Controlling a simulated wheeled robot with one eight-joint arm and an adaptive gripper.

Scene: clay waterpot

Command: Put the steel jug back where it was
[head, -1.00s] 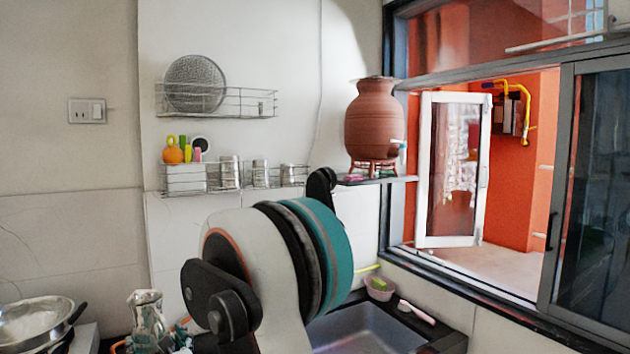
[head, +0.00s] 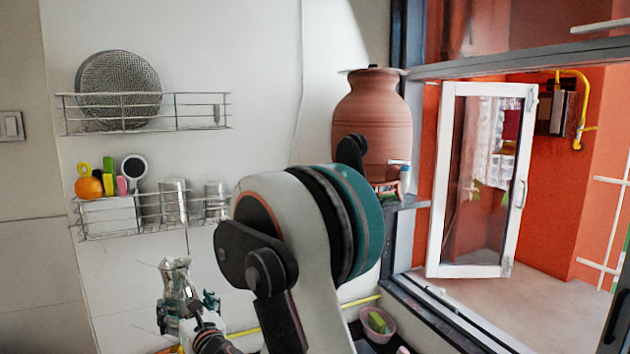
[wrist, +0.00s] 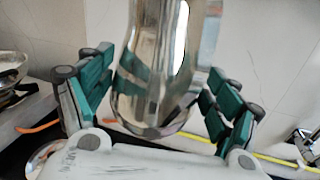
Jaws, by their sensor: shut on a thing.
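The shiny steel jug (head: 174,280) is upright at the lower left in the head view. In the wrist view the jug (wrist: 155,95) fills the middle, its top cut off by the frame. My gripper (head: 188,310) is shut on it, with the teal fingers (wrist: 160,92) on either side of its body. The base of the jug shows in the wrist view and appears to be above the counter. I cannot tell how high it is. The clay waterpot (head: 371,125) stands on a ledge beside the window, with a small tap low on its right side.
My arm crosses the middle of the head view. Wire racks (head: 145,113) hang on the wall. A pink bowl (head: 377,324) stands by the sink. A metal pan (wrist: 12,75) is at the left in the wrist view. The open window (head: 480,180) is at the right.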

